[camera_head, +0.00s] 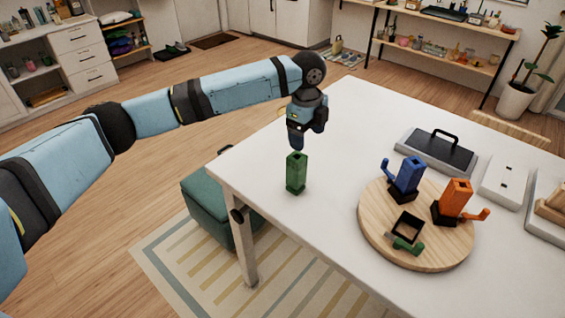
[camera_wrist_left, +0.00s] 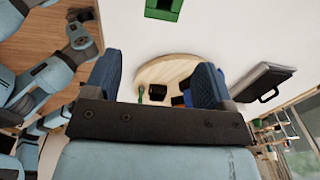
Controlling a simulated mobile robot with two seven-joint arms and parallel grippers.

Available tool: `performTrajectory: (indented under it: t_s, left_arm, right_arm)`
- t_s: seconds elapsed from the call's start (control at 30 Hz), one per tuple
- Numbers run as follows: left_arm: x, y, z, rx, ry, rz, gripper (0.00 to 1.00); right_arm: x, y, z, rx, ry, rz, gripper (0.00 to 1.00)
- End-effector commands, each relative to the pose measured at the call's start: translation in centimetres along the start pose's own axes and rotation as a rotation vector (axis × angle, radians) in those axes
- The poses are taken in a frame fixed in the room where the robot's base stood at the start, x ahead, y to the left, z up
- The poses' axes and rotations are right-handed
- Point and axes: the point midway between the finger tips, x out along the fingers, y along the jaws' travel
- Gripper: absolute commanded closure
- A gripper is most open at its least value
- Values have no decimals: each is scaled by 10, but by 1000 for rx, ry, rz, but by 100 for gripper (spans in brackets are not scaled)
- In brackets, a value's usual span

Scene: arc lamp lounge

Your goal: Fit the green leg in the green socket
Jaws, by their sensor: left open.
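The green leg (camera_head: 296,173) stands upright on the white table near its left edge; its end also shows at the top of the left wrist view (camera_wrist_left: 163,9). My left gripper (camera_head: 296,143) hangs just above the leg in the head view. Its two blue fingers are apart in the left wrist view (camera_wrist_left: 155,78), with nothing held between them. The green socket (camera_head: 407,226) is an empty black square frame with a green hook (camera_head: 408,246) at its front, on a round wooden board (camera_head: 372,225).
A blue leg (camera_head: 411,174) and an orange leg (camera_head: 458,196) stand in black sockets on the board. A black-handled case (camera_head: 437,150) and a white box (camera_head: 503,181) lie behind. The table (camera_head: 325,220) is clear between leg and board.

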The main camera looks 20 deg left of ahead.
Motion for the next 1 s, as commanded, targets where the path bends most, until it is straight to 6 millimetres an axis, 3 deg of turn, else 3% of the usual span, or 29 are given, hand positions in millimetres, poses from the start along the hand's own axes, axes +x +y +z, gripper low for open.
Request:
performTrajectory:
  t_s: [0.1,0.2,0.6,0.83,1.0]
  left_arm:
    - [-17,-1,13,18,-31,28,23]
    - [-16,0,16,24,-37,38,23]
    - [54,2,19,23,-37,37,23]
    - [70,2,20,22,-37,37,23]
    - [95,3,23,23,-37,37,23]
  right_arm:
    - [2,0,2,0,0,0,57]
    - [1,0,3,0,-2,0,57]
    - [-4,1,5,-2,-14,1,57]
    - [-4,2,1,-3,-10,2,57]
    - [-7,2,-5,-2,-8,2,57]
